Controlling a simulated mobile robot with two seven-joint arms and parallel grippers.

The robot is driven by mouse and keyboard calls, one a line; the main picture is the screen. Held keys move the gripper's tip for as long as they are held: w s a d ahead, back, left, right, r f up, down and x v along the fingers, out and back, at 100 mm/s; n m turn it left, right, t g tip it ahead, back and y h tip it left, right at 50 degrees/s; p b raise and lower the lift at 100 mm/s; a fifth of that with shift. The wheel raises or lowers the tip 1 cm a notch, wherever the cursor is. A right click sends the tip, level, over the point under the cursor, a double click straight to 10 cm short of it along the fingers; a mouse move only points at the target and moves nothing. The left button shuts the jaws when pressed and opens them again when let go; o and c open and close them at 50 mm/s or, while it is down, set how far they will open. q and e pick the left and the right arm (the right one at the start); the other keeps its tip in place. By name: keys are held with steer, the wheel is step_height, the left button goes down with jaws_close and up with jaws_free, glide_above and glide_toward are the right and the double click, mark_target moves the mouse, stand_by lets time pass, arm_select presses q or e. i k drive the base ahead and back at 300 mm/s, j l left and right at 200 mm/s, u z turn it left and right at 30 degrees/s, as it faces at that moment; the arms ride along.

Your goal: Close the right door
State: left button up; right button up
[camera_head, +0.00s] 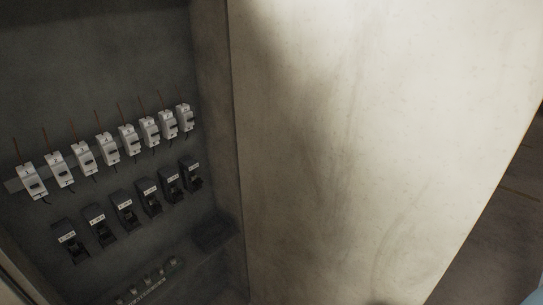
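The right door (370,140) is a large pale metal panel with grey smudges, filling the right and middle of the head view. It stands open, joined along its left edge to the side wall of a dark cabinet (90,60). The cabinet's inside shows at the left. Neither gripper can be made out in this view. A small pale blue patch at the bottom right corner is too little to identify.
Inside the cabinet are a row of white breakers (129,140) with thin wires, a row of black breakers (124,211) below, and a terminal strip (150,284) at the bottom. Dark floor (500,230) shows beyond the door's right edge.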

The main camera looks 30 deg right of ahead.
mark_target(374, 137)
steer(key=k+l, duration=0.45)
steer(key=k+l+u, duration=0.15)
steer(key=k+l, duration=0.15)
steer(key=l, duration=0.15)
steer(key=k+l+u, duration=0.2)
steer(key=k+l, duration=0.15)
steer(key=k+l+u, duration=0.1)
steer(key=l, duration=0.25)
steer(key=k+l+u, duration=0.1)
steer(key=l, duration=0.3)
steer(key=k+l+u, duration=0.1)
steer(key=l, duration=0.25)
steer(key=l+u, duration=0.1)
steer(key=l, duration=0.25)
steer(key=k+l, duration=0.15)
steer(key=l, duration=0.2)
steer(key=l+u, duration=0.15)
steer(key=l, duration=0.25)
steer(key=l+u, duration=0.1)
steer(key=l, duration=0.45)
steer(key=i+l+u, duration=0.1)
steer(key=l, duration=0.4)
steer(key=i+l+u, duration=0.1)
steer(key=l+u, duration=1.15)
steer(key=l, duration=0.45)
steer(key=k+l+u, duration=0.15)
steer(key=l, duration=0.4)
